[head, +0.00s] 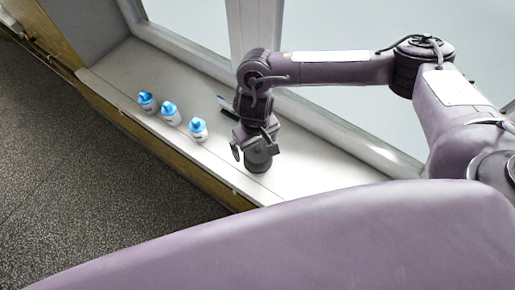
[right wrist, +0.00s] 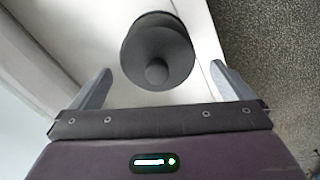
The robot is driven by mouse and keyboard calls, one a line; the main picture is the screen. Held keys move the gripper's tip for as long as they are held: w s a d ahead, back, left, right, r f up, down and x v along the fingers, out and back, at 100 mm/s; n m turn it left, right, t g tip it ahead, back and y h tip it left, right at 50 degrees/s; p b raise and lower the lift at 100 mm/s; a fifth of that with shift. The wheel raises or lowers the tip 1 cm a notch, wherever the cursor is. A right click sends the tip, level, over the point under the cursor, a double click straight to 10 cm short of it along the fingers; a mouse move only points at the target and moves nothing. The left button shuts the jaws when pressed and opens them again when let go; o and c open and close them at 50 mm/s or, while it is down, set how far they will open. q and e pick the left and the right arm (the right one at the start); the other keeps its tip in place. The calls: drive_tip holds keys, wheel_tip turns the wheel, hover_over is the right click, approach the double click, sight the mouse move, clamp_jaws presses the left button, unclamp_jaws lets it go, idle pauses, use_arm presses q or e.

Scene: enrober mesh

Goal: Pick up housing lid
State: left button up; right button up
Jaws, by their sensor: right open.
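A dark grey round piece with a knob in its middle, which looks like the housing lid (right wrist: 178,52), is in the upper middle of the right wrist view. In the head view the lid (head: 258,166) shows low on the pale sill, partly hidden by my right gripper (head: 254,151). In the right wrist view my right gripper (right wrist: 161,68) is open, with one finger on each side of the lid and gaps to both. I cannot tell whether the lid rests on something. My left gripper is not in view.
The pale sill (head: 310,172) runs along the window. Several white bottles with blue caps, such as this bottle (head: 198,130), stand on it to the left of my right gripper. A small dark flat item (head: 226,103) lies behind the gripper. The sill's front edge drops to dark floor (head: 80,180).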

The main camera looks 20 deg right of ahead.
sight(256, 152)
drive_tip(key=f, duration=0.2)
drive_tip(key=shift+s+f, duration=0.3)
drive_tip(key=shift+f, duration=0.05)
drive_tip(key=shift+w+d+f+b, duration=0.1)
drive_tip(key=shift+w+f+b, duration=0.1)
drive_tip(key=shift+f+b, duration=0.65)
drive_tip(key=shift+w+f, duration=0.2)
drive_tip(key=shift+f, duration=0.15)
drive_tip(key=shift+s+r, duration=0.1)
drive_tip(key=c, duration=0.6)
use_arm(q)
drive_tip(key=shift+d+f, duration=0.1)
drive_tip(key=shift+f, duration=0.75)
use_arm(e)
drive_tip(key=c, duration=0.4)
